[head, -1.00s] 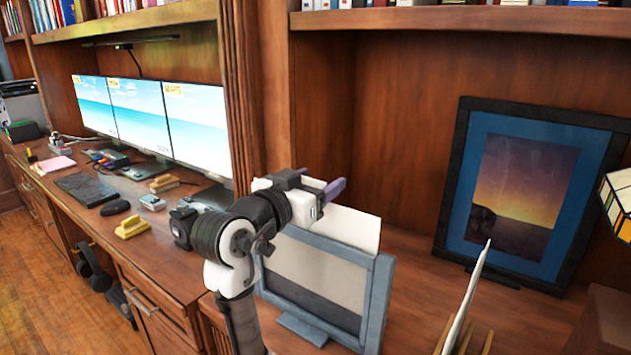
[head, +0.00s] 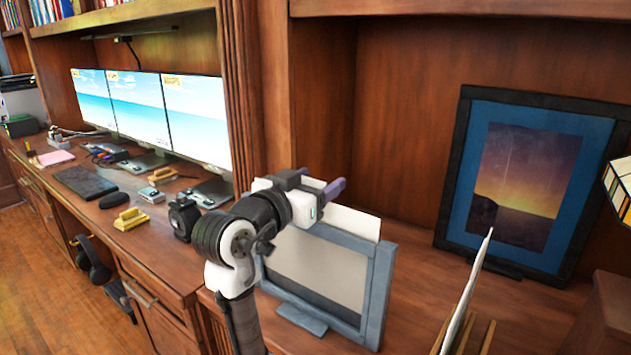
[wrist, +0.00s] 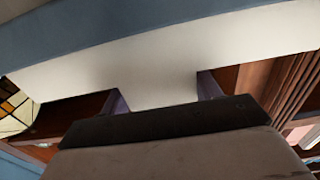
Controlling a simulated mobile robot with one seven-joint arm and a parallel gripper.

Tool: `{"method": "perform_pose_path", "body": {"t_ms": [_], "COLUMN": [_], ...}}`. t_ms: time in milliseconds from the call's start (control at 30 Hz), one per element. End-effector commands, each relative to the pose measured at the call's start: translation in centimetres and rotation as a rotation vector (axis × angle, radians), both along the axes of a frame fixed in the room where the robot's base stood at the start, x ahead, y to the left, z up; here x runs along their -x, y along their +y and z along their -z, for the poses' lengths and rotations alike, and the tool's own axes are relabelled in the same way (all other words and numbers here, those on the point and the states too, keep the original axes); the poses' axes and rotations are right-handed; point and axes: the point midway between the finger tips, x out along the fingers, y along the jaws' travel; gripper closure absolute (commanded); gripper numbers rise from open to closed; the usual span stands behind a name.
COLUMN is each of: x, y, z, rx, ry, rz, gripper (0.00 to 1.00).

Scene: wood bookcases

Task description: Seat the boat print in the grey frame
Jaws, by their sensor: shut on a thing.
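The grey frame (head: 378,298) stands on the wooden counter in the head view. The boat print (head: 352,221) is a pale sheet sticking up above the frame's top edge; its lower part is inside the frame, behind the front. Pale and dark bands show in the frame's window, but I cannot make out a boat. My gripper (head: 328,189), with purple fingers, is shut on the print's upper edge, above the frame. In the wrist view the fingers pinch the white sheet (wrist: 165,65), with the frame's blue-grey bar (wrist: 100,24) beyond it.
A dark frame (head: 452,190) with a blue-bordered sunset picture stands at the back right. A bookcase upright (head: 240,90) separates the monitors at left.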

Motion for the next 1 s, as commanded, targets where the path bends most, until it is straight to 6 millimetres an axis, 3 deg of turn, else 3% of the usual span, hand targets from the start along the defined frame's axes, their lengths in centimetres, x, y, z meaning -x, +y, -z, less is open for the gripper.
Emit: {"method": "perform_pose_path", "body": {"t_ms": [1000], "x": [0.0], "y": [0.0], "z": [2.7], "rx": [0.0], "ry": [0.0], "rz": [0.0], "gripper": [0.76]}}
